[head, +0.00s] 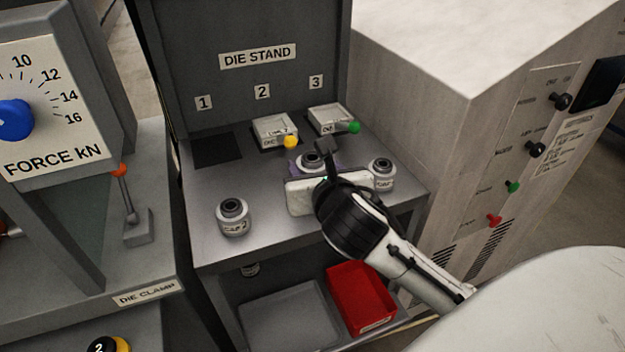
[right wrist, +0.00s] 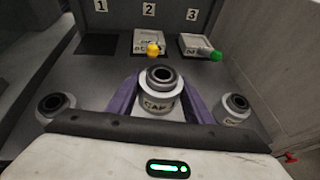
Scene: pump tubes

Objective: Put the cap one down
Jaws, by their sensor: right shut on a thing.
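Three grey-white caps with dark round openings are at the die stand's shelf (head: 270,225). The left cap (head: 233,217) reads "CAP 2" and stands upright near the front edge. The right cap (head: 382,174) stands upright at the right side. My right gripper (right wrist: 156,98) is shut on the middle cap (right wrist: 160,90), with a purple finger on each side. This cap is upright; its label starts with "CAP" but its number is not readable. In the head view, the middle cap (head: 312,159) is partly behind my wrist. I cannot tell whether it touches the shelf. My left gripper is not in view.
Behind are a bare dark square (head: 217,149) under "1" and dies with a yellow knob (head: 290,142) and a green knob (head: 354,127). A red bin (head: 362,295) sits below. A control cabinet (head: 450,110) stands right. The shelf's left front has free room.

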